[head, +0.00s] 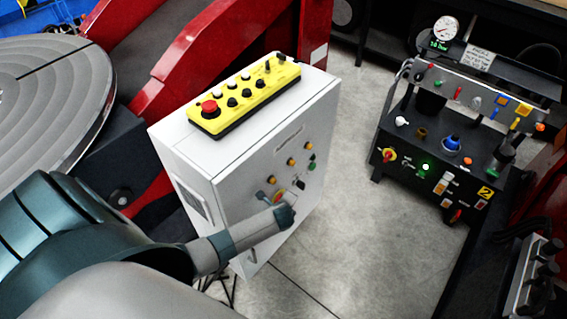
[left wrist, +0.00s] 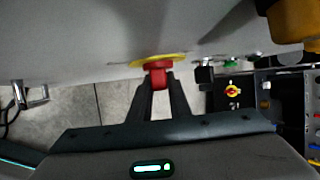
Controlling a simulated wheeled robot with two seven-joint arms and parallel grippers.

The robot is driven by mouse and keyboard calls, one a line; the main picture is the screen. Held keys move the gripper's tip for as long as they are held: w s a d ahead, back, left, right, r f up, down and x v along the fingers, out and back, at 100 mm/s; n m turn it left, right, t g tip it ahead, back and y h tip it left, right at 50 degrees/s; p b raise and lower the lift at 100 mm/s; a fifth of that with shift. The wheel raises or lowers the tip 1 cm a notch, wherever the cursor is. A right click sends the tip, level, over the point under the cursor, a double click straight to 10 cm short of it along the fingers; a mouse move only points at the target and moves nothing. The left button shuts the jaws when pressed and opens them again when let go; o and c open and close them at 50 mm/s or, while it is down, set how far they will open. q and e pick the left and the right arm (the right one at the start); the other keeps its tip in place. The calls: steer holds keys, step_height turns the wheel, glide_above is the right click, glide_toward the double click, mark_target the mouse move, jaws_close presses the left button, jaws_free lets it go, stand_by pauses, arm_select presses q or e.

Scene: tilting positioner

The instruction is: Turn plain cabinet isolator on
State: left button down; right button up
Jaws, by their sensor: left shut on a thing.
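The plain light-grey cabinet (head: 240,165) stands in the middle of the head view. Its isolator (head: 278,196), a red handle on a yellow disc, is low on the front face and partly hidden by my left arm. In the left wrist view the red handle (left wrist: 158,75) stands out from the yellow disc (left wrist: 150,61). My left gripper (left wrist: 158,84) is shut on this handle, with a finger on each side. I cannot read the isolator's position. My right gripper is in neither view.
A yellow button box (head: 245,97) with a red mushroom button lies on the cabinet. Amber and green controls sit near the isolator. A black bench (head: 440,150) at right carries another red-and-yellow switch (head: 389,155). Bare floor (head: 345,200) separates them. A round turntable (head: 50,85) is at left.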

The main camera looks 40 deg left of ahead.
arm_select(q)
steer(key=g+p, duration=0.2)
steer(key=shift+w+r+p, duration=0.2)
steer(key=shift+r+p, duration=0.2)
steer(key=shift+w+m+g+p, duration=0.1)
steer(key=shift+m+g+p, duration=0.2)
steer(key=shift+g, duration=0.1)
steer(key=shift+w+f+g, duration=0.15)
steer(key=shift+f+g, duration=0.05)
steer(key=shift+g, duration=0.6)
steer(key=shift+m+g+b, duration=0.35)
steer(key=shift+m+g, duration=0.05)
steer(key=shift+g, duration=0.7)
steer(key=c, duration=1.6)
jaws_free()
steer(key=shift+w, duration=0.1)
steer(key=shift+c, duration=0.2)
